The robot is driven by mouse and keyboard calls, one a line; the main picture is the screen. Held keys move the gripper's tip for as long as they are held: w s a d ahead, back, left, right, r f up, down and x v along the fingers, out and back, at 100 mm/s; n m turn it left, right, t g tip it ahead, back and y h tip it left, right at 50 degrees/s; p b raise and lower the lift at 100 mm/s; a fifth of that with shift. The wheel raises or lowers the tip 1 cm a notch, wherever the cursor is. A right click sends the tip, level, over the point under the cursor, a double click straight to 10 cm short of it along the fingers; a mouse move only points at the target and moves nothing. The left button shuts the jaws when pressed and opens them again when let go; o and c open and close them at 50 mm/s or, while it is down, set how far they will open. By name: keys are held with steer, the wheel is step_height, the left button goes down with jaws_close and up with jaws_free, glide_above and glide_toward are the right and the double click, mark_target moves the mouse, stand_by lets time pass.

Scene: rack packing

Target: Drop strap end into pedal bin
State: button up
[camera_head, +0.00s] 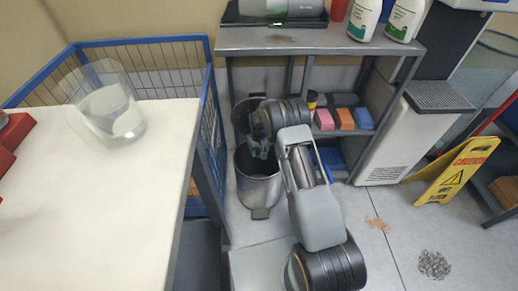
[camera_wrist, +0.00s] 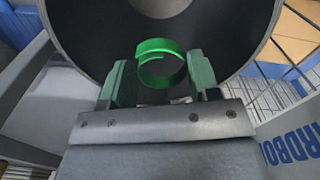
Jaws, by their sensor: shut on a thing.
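The strap end is a green curled strip (camera_wrist: 161,62) held between the two fingers of my gripper (camera_wrist: 161,78) in the wrist view. The gripper is shut on it. The pedal bin (camera_head: 258,187) is a metal cylinder on the floor between the white-topped table and the metal table. Its dark lid stands up behind, and its mouth is open. In the head view my gripper (camera_head: 258,150) is at the bin's mouth, and the strap end is too small to tell there. In the wrist view the bin's dark round inside (camera_wrist: 85,35) lies beyond the strap end.
A blue wire cage (camera_head: 150,62) stands to the left of the bin. A white-topped table (camera_head: 165,150) with a clear jug (camera_head: 108,105) is at left. A metal table (camera_head: 300,40) with bottles stands behind. A yellow caution sign (camera_head: 455,172) is at right.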

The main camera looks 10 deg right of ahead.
steer(key=shift+f+b, duration=1.15)
steer(key=shift+f, duration=1.15)
steer(key=o, duration=1)
steer(key=shift+r, duration=0.1)
steer(key=shift+r+p, duration=2.15)
steer(key=shift+r, duration=1.3)
